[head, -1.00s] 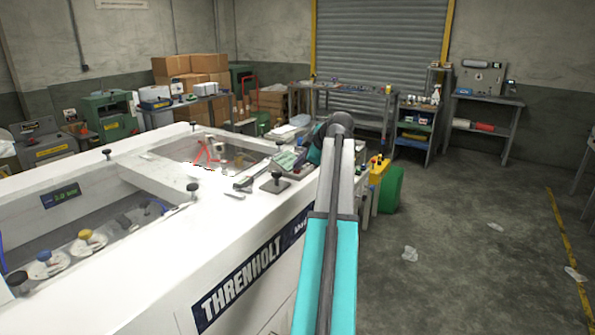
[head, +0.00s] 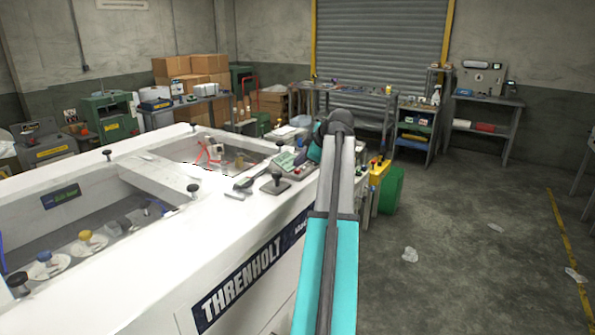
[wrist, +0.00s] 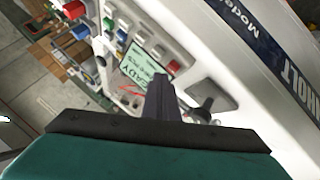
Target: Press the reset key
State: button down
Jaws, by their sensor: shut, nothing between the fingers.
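The control panel (wrist: 165,40) lies on the white machine's edge in the wrist view. Key labels are too small to read, so I cannot tell which is the reset key. My gripper (wrist: 160,82) is shut and empty; its dark fingers appear over the display's lower right edge. I cannot tell their height above the panel. In the head view my arm partly hides the panel (head: 300,169).
A black knob on a grey plate (wrist: 213,95) stands close right of my fingers. The white machine (head: 150,260) has open-looking bays and several black knobs. A green bin (head: 392,188) stands beyond my arm. The floor at right is mostly clear, with some scraps.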

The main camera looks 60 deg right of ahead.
jog(key=shift+r, duration=0.25)
notch_tip(320, 180, up, 5)
jog(key=shift+f+p, duration=0.1)
jog(key=shift+p, duration=0.55)
dwell(0.4)
dwell(0.8)
